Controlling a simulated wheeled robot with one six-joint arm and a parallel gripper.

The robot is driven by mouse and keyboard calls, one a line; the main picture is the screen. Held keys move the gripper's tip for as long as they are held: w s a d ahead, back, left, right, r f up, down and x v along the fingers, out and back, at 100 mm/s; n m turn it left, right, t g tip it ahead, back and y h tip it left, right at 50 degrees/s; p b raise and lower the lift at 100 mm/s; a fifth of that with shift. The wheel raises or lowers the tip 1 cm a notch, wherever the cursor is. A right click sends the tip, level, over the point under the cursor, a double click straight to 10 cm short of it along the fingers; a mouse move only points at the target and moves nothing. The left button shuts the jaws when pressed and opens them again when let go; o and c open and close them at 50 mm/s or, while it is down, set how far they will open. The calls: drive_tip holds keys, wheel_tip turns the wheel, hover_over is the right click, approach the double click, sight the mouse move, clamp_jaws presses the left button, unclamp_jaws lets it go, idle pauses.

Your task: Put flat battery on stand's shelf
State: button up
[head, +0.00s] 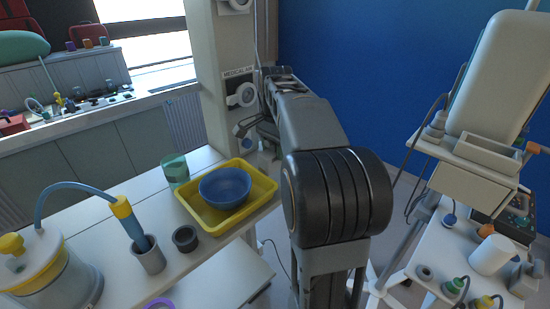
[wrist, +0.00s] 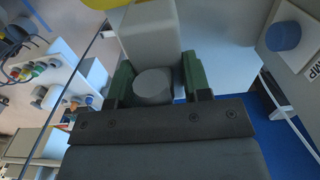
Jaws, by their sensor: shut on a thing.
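My gripper (wrist: 156,80) shows in the wrist view with its two dark green fingers on either side of a pale grey block with a rounded grey end (wrist: 153,88). The fingers are shut on this block, which I take to be the flat battery. No label or charge mark on it is readable. In the head view my arm fills the middle and the gripper and block are hidden. At the right of the head view is a stand with a pale shelf (head: 459,148) bearing a small open box; I cannot tell if this is the task's shelf.
A white table at the left holds a yellow tray (head: 258,204) with a blue bowl (head: 225,187), a green cup (head: 175,170) and a lidded jar (head: 45,265). A lower white surface at the right bears a white cylinder (head: 490,255) and several small fittings.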

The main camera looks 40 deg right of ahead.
sight(274, 155)
drive_tip(key=shift+w+d+f, duration=0.1)
drive_tip(key=shift+w+f, duration=0.2)
drive_tip(key=shift+f, duration=0.45)
drive_tip(key=shift+w+f, duration=0.25)
drive_tip(key=shift+f, duration=1.1)
drive_tip(key=shift+f, duration=0.15)
drive_tip(key=o, duration=1.2)
